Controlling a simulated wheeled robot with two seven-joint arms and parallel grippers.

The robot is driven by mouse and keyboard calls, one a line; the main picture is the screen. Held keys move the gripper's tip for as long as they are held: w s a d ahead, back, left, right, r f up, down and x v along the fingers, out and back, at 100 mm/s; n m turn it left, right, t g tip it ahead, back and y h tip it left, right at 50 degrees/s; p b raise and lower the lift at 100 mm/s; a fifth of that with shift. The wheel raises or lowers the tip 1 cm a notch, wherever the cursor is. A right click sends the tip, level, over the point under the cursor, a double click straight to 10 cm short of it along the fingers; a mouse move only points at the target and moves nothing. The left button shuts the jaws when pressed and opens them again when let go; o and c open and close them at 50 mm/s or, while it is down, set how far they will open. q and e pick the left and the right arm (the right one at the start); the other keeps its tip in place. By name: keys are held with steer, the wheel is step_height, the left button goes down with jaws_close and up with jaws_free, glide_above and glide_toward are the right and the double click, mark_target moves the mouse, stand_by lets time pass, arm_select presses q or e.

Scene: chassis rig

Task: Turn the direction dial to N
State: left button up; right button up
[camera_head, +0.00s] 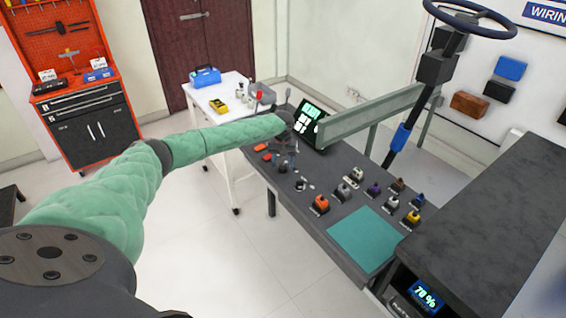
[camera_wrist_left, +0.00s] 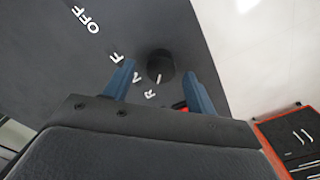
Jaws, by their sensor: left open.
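The direction dial (camera_wrist_left: 160,66) is a dark round knob on a dark panel, seen in the left wrist view. White letters lie beside it: an F (camera_wrist_left: 116,57), one partly unclear letter that looks like N (camera_wrist_left: 136,77), and an R (camera_wrist_left: 150,95). A short white mark on the knob seems to face the R side; its exact setting is hard to tell. My left gripper (camera_wrist_left: 159,74) is open, with one blue finger on each side of the knob; contact cannot be told. In the head view the dial is too small to make out near my left gripper (camera_head: 289,152). My right gripper is out of view.
The dark bench (camera_head: 315,195) carries several coloured knobs and switches, a lit screen (camera_head: 308,121) and a teal mat (camera_head: 364,240). A grey-green beam (camera_head: 370,112) and a steering wheel (camera_head: 470,16) rise behind. A white table (camera_head: 222,98) stands at the back left.

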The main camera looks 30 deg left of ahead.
arm_select(q)
steer(key=shift+s+f, duration=0.15)
steer(key=shift+f, duration=0.4)
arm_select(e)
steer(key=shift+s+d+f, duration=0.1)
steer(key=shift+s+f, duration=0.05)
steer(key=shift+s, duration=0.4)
arm_select(q)
steer(key=c, duration=1)
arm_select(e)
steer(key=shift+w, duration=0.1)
